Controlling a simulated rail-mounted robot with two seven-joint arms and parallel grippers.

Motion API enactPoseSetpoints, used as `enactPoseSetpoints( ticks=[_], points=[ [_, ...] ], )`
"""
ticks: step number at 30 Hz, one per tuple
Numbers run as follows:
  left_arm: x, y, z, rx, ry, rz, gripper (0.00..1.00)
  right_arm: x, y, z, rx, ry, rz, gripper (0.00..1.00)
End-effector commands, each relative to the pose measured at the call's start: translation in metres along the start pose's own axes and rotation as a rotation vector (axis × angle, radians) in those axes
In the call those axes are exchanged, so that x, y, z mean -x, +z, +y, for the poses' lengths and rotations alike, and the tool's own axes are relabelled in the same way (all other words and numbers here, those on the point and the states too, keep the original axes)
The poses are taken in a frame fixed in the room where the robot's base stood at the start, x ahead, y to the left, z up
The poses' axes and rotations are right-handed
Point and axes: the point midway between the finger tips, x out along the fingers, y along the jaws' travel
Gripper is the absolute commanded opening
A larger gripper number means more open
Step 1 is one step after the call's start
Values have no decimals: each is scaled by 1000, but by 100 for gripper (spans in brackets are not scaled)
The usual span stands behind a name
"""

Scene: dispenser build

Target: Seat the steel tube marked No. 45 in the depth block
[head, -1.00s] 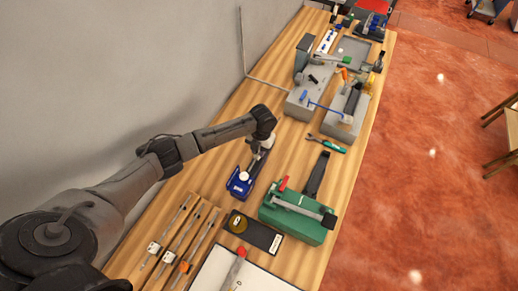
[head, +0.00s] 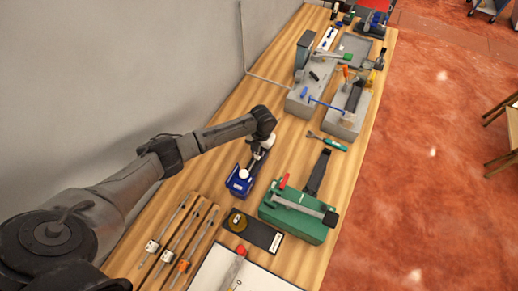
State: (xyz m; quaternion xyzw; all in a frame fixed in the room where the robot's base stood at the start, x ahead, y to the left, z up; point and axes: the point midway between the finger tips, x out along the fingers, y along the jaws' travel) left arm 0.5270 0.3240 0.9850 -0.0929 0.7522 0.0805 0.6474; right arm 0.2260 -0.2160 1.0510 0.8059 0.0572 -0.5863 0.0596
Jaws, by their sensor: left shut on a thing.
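My left gripper (head: 259,156) points down over a small blue block (head: 238,187) in the middle of the table. It is shut on a small pale thing that the wrist and fingers mostly hide, so I cannot tell whether it is a tube. A white round part shows on the blue block. Several thin steel rods with white and orange tags (head: 183,265) lie on a wooden rack (head: 203,232) at the lower left. No number 45 is legible, and I cannot tell which piece is the depth block. My right gripper is not in view.
A green block with a grey bar (head: 294,224) stands right of the blue block. A dark plate with a brass disc (head: 262,237) and a white sheet (head: 212,270) lie in front. Grey blocks (head: 345,122) and a teal-handled tool (head: 333,144) are farther back. The wall is at left.

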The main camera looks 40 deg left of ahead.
Motion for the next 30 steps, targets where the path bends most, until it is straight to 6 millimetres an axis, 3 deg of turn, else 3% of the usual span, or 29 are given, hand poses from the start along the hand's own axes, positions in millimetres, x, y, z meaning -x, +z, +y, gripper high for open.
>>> enactPoseSetpoints(
  ticks=[30],
  points=[
    [-7,1,0,0,0,0,0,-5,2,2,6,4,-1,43]
  ],
)
